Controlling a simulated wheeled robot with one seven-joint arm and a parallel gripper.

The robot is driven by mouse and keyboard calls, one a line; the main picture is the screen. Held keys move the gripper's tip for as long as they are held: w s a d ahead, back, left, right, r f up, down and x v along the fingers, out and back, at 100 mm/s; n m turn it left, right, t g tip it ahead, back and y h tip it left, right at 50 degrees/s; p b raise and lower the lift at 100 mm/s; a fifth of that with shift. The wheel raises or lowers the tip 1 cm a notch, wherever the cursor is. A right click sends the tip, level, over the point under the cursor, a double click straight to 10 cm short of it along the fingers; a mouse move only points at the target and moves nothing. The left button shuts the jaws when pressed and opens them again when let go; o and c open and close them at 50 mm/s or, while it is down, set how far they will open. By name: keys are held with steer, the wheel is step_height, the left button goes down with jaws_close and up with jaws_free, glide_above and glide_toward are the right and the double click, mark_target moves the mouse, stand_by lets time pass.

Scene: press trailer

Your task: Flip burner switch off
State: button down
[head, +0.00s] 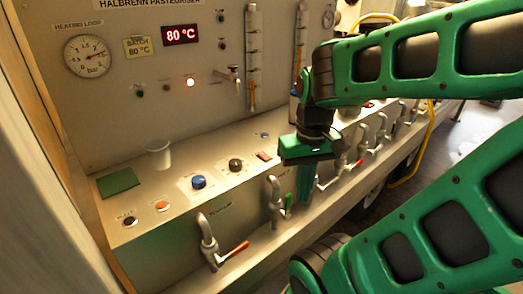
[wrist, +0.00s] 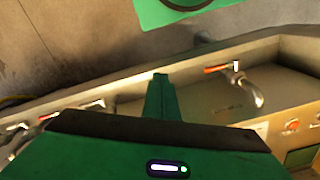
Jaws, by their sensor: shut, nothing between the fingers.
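My gripper (head: 306,192) is shut and empty in the head view, pointing down at the front edge of the control ledge, just right of a green-handled tap. Its closed green fingers (wrist: 161,85) also show in the wrist view. No label reading "burner" is legible. A small red rocker-like switch (head: 264,156) lies on the ledge top, left of my gripper and apart from it; its on or off position is too small to tell. A black knob (head: 235,165) and a blue knob (head: 198,182) sit further left. The ledge behind my gripper is hidden by the arm.
Taps line the ledge front: one with a red handle (head: 230,254), one with a green handle (head: 285,208), several more at right. A white cup (head: 159,153) and green pad (head: 118,182) stand at left. The panel display (head: 181,35) reads 80 °C; an indicator lamp (head: 190,82) glows.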

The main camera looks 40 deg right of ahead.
steer(key=w+d+r+n, duration=0.3)
steer(key=w+r+n, duration=0.5)
steer(key=w+n, duration=0.3)
step_height(320, 180, up, 6)
steer(key=n+t, duration=0.1)
steer(key=n, duration=1.1)
glide_above(262, 153)
steer(key=s, duration=0.2)
steer(key=shift+s, duration=0.1)
steer(key=shift+f, duration=0.1)
steer(key=f, duration=0.4)
steer(key=w+f, duration=0.1)
steer(key=f, duration=0.8)
steer(key=shift+w+f, duration=0.35)
steer(key=shift+f, duration=0.05)
